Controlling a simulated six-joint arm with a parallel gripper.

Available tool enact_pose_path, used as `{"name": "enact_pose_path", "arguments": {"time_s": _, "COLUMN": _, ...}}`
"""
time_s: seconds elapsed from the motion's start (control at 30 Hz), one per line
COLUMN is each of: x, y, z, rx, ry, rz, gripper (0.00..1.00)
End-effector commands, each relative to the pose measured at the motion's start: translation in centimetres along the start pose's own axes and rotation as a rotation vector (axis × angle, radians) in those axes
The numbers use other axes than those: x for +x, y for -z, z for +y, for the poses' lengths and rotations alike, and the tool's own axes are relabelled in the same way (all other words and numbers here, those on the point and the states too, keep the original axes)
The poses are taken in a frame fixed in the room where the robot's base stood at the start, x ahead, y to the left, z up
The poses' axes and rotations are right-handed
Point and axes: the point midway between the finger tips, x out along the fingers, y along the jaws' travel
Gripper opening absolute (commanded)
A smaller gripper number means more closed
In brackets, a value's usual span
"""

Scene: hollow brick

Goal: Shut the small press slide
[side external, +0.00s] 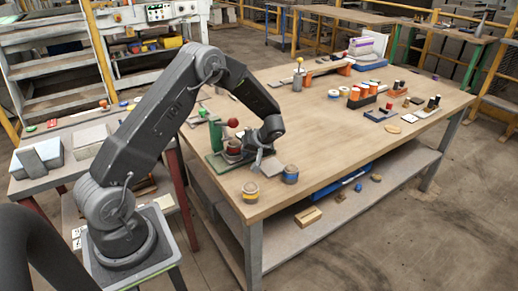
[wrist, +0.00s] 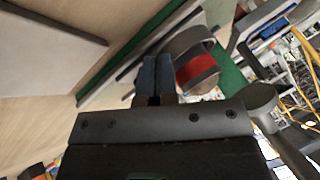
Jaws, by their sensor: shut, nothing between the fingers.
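The small press stands near the table's front left edge, with a green upright (side external: 215,133), a red ball knob (side external: 233,122) and a green base (side external: 217,166). A dark rounded part with a red piece (wrist: 197,70) in it shows just beyond my fingers in the wrist view. The green base (wrist: 125,42) also shows there. My gripper (side external: 258,163) is just right of the press, low over the table. In the wrist view my gripper (wrist: 155,78) has its blue-grey fingers together and empty. I cannot tell whether they touch the press, nor how far the slide stands open.
A flat grey plate (side external: 273,168) lies right of my gripper. Two small jars, yellow-banded (side external: 250,191) and blue-banded (side external: 290,174), stand near the front edge. Spools and blocks (side external: 362,95) stand farther right. The table's middle (side external: 310,125) is clear.

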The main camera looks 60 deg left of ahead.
Motion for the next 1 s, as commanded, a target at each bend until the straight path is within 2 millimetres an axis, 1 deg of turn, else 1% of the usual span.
{"name": "enact_pose_path", "arguments": {"time_s": 0.03, "x": 0.3, "y": -0.4, "z": -0.9, "rx": 0.001, "ry": 0.002, "rz": -0.002, "gripper": 0.00}}
{"name": "enact_pose_path", "arguments": {"time_s": 0.2, "x": 0.7, "y": -1.3, "z": -2.4, "rx": 0.001, "ry": 0.001, "rz": -0.002, "gripper": 0.00}}
{"name": "enact_pose_path", "arguments": {"time_s": 0.3, "x": 0.8, "y": -1.5, "z": -2.7, "rx": 0.001, "ry": 0.001, "rz": -0.003, "gripper": 0.00}}
{"name": "enact_pose_path", "arguments": {"time_s": 0.63, "x": 0.9, "y": -1.6, "z": -2.8, "rx": 0.003, "ry": 0.004, "rz": -0.005, "gripper": 0.00}}
{"name": "enact_pose_path", "arguments": {"time_s": 0.77, "x": 0.6, "y": -1.6, "z": -2.2, "rx": 0.003, "ry": 0.002, "rz": -0.004, "gripper": 0.00}}
{"name": "enact_pose_path", "arguments": {"time_s": 0.87, "x": 0.0, "y": -1.5, "z": -1.0, "rx": 0.003, "ry": 0.000, "rz": -0.002, "gripper": 0.00}}
{"name": "enact_pose_path", "arguments": {"time_s": 0.97, "x": -1.1, "y": -1.4, "z": 0.8, "rx": 0.003, "ry": -0.003, "rz": 0.002, "gripper": 0.00}}
{"name": "enact_pose_path", "arguments": {"time_s": 1.0, "x": -1.9, "y": -1.4, "z": 1.2, "rx": 0.001, "ry": -0.006, "rz": 0.003, "gripper": 0.00}}
